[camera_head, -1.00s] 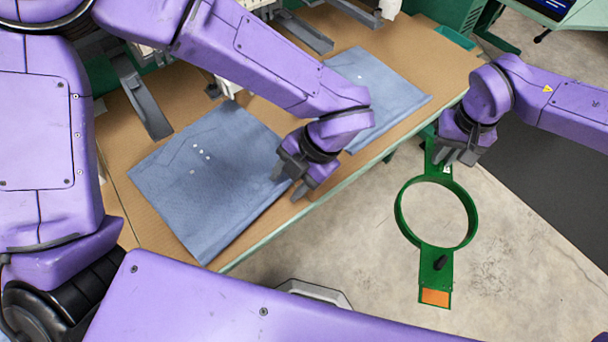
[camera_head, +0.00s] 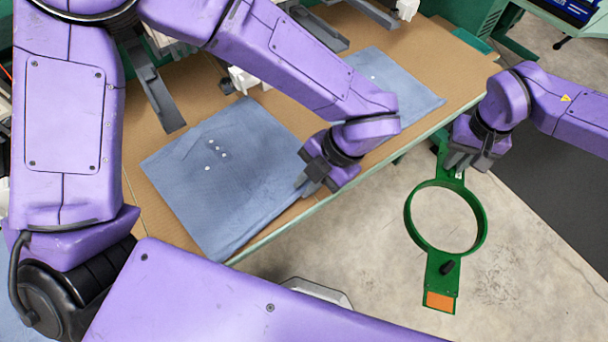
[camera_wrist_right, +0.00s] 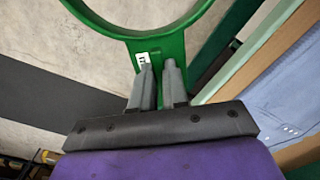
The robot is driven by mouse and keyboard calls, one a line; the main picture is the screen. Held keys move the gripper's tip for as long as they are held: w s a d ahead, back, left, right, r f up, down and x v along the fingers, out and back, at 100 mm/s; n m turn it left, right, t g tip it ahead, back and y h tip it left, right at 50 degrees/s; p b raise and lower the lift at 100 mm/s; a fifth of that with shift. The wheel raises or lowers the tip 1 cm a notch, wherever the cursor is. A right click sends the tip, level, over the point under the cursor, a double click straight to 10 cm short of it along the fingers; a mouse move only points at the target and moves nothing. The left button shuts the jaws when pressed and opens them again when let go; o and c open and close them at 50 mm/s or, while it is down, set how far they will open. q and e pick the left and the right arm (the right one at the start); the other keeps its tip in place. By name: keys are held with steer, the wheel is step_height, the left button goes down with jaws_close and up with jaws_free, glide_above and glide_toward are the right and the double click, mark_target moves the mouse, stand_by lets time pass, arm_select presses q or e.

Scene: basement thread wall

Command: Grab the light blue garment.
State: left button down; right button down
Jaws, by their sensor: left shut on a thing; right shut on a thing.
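A light blue garment (camera_head: 215,175) lies flat on the brown table, with several small white dots near its middle. My left gripper (camera_head: 308,188) is at its right edge, shut on that edge; the fingertips are partly hidden. A second light blue garment (camera_head: 405,90) lies further back on the table, partly behind my left arm. It also shows in the right wrist view (camera_wrist_right: 287,95). My right gripper (camera_head: 468,168) is shut on the handle end of a green ring-shaped frame (camera_head: 408,212), which hangs over the floor. The frame also shows in the right wrist view (camera_wrist_right: 172,50).
The brown table (camera_head: 445,70) has a pale green front edge. Grey machine arms (camera_head: 155,95) reach over its back side. Bare concrete floor (camera_head: 350,240) lies in front, with a dark mat (camera_head: 545,180) at the right.

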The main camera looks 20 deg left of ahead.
arm_select(q)
steer(key=shift+s+d, duration=0.3)
steer(key=shift+d, duration=0.25)
steer(key=shift+s+d, duration=0.3)
steer(key=shift+d, duration=0.25)
steer(key=c, duration=1)
jaws_free()
steer(key=shift+c, duration=0.2)
steer(key=v, duration=1.2)
steer(key=shift+d, duration=0.1)
